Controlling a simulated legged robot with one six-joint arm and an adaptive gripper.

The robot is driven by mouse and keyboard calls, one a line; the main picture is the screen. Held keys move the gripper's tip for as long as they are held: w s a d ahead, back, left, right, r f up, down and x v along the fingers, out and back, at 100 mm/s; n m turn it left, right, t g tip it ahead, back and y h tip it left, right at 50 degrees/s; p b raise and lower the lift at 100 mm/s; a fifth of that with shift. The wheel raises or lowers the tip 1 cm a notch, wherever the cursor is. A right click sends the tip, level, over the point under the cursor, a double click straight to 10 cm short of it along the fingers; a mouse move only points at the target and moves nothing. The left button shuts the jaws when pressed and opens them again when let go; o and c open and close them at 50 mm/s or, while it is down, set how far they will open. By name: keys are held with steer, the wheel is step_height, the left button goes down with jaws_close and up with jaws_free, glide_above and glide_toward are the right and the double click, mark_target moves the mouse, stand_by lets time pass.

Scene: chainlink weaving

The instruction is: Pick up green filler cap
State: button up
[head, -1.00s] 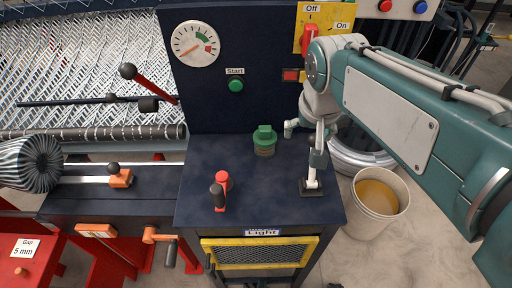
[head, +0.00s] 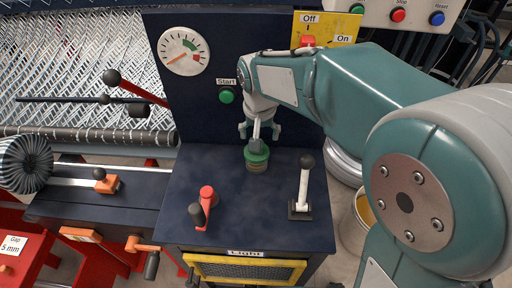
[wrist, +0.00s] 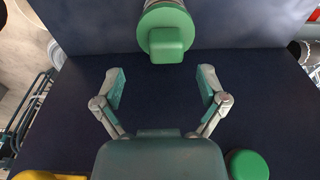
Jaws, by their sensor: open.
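The green filler cap (head: 257,157) sits on a short ribbed neck on the dark tabletop, near the upright panel. It has a raised square grip on top. In the wrist view the cap (wrist: 166,42) is at top centre, centred left to right between the fingers but beyond their tips. In the head view the wrist part partly overlaps the cap's top.
A black-knobbed lever (head: 304,185) stands to the right of the cap, and a red-and-black handle (head: 204,207) to the left front. Behind are the panel with a gauge (head: 184,51) and the green Start button (head: 227,96). The tabletop around the cap is clear.

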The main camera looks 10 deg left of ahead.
steer(key=f, duration=0.4)
steer(key=shift+w+a, duration=0.25)
steer(key=shift+a+f, duration=0.1)
steer(key=shift+f, duration=0.15)
steer(key=shift+a+f, duration=0.1)
steer(key=shift+a, duration=0.1)
steer(key=shift+d, duration=0.25)
steer(key=c, duration=1)
steer(key=shift+a, duration=0.1)
